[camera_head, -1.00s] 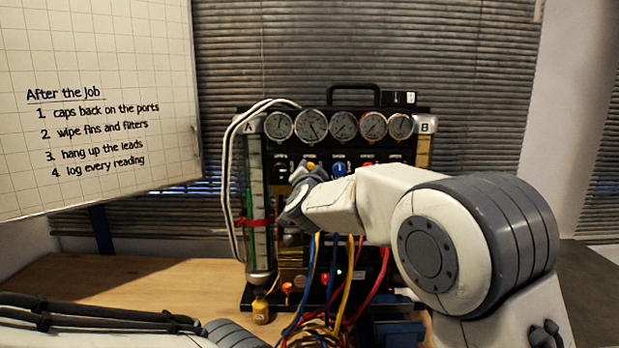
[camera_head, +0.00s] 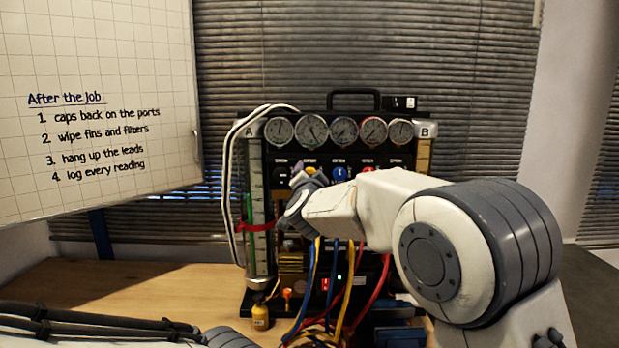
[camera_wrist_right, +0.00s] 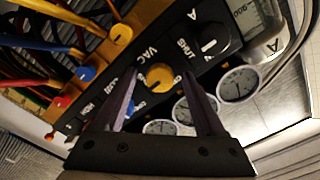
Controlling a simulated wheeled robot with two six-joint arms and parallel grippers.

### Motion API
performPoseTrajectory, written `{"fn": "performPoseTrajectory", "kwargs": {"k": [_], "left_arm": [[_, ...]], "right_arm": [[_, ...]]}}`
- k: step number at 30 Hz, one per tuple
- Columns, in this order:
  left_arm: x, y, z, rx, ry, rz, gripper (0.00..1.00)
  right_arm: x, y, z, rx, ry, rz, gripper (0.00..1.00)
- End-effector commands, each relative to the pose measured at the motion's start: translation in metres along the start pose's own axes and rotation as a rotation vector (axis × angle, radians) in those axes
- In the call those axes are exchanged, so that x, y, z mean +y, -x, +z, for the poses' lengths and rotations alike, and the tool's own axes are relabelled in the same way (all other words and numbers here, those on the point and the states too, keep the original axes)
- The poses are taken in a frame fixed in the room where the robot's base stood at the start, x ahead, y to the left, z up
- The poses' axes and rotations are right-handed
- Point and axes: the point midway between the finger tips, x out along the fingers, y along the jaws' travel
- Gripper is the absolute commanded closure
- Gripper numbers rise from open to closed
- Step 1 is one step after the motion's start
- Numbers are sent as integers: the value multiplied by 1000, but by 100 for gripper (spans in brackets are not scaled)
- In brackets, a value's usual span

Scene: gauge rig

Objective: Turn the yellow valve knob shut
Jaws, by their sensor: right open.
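The yellow valve knob (camera_wrist_right: 159,77) is a round knob on the black gauge panel, marked VAC, in the right wrist view. My right gripper (camera_wrist_right: 160,71) is open, with one dark finger on each side of the knob in that view. I cannot tell whether the fingers touch it. In the head view the right gripper (camera_head: 309,181) is in front of the panel, and only a sliver of the yellow knob (camera_head: 310,169) shows above it. My left arm crosses the bottom left, but its gripper is out of view.
A black knob (camera_wrist_right: 208,45) and a blue knob (camera_head: 340,174) flank the yellow one. A row of gauges (camera_head: 343,131) sits above. Coloured hoses (camera_head: 349,290) hang below.

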Motion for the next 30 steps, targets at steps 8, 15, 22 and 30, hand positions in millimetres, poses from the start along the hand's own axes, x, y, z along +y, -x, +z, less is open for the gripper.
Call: {"fn": "performPoseTrajectory", "kwargs": {"k": [8,15,22,30], "left_arm": [[-1,-13,1,0,0,0,50],[-2,-21,1,0,0,0,50],[-2,-22,1,0,0,0,50],[-2,-22,1,0,0,0,50]], "right_arm": [[0,42,1,0,-2,-3,28],[0,86,2,-2,-1,-3,28],[0,103,1,-1,0,-1,28],[0,104,0,-1,0,0,28]]}}
